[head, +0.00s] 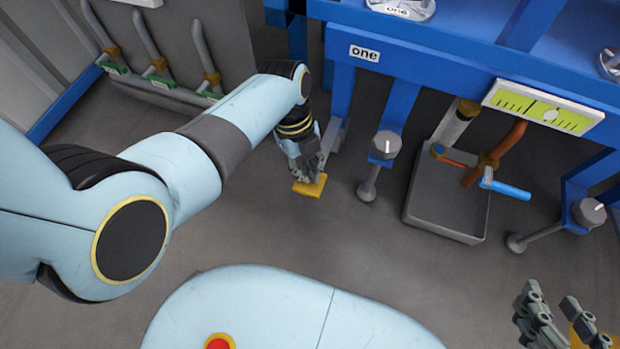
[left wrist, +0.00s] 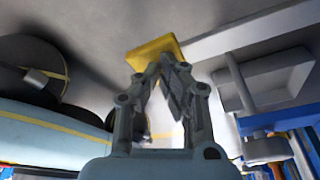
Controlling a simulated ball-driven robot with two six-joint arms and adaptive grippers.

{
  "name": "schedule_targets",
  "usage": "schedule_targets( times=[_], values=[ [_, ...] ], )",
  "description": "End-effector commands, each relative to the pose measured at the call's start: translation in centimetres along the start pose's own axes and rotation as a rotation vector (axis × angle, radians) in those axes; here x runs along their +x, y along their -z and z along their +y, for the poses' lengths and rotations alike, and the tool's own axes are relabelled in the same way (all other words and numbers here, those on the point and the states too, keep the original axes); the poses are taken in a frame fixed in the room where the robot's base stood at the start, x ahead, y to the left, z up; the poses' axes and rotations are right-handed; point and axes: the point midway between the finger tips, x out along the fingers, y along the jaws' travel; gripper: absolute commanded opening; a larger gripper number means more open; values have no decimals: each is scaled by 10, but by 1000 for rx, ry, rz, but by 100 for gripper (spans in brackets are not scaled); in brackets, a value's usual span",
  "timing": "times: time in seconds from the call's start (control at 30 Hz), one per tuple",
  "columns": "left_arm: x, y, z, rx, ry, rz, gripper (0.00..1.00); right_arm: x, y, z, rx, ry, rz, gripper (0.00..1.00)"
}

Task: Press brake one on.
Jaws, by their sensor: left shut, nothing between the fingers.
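The yellow brake pedal (head: 311,186) is low by the floor at the foot of the blue frame, below a sign reading "one" (head: 364,53). My left gripper (head: 311,174) is shut and empty, pointing down with its fingertips at the pedal's upper edge. In the left wrist view the fingertips (left wrist: 168,64) overlap the near edge of the yellow pedal (left wrist: 153,52). I cannot tell whether they touch it or whether the pedal is pressed down. My right gripper (head: 556,316) is at the bottom right, its fingers apart, with nothing between them that I can make out.
A grey knob-topped post (head: 385,146) stands right of the pedal. Further right are a grey tray (head: 440,205), pipes with a blue handle (head: 505,189) and a yellow-green gauge (head: 543,107). A panel with several grey levers (head: 150,45) is at the upper left. Open floor lies in front.

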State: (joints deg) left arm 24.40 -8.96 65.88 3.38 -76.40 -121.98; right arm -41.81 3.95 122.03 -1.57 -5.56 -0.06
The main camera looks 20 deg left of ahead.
Motion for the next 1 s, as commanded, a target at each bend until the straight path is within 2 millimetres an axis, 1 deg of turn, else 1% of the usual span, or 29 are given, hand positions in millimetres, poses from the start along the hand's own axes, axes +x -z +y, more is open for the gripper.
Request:
schedule_targets(
  times=[0.17, 0.27, 0.37, 0.53, 0.6, 0.77, 1.0],
  values=[
    [0, 0, 0, 0, 0, 0, 0, 0, 0, 0, 0, 0, -1, 40],
    [4, -1, 0, 0, -1, 1, 0, 1, -2, 0, 1, 0, -4, 40],
    [13, -2, 1, 0, -4, 2, 0, 3, -9, -1, 1, 1, -12, 40],
    [34, -8, 2, -1, -6, 3, 0, 9, -25, -2, 1, 3, -32, 40],
    [28, -7, 0, 0, -1, 1, 0, 7, -20, -2, 1, 2, -25, 40],
    [24, -10, 0, 1, 0, -2, 0, 6, -17, -1, 1, 2, -22, 40],
    [7, -33, -1, 0, 2, -2, 0, 2, -5, 0, 1, 1, -8, 40]
  ],
)
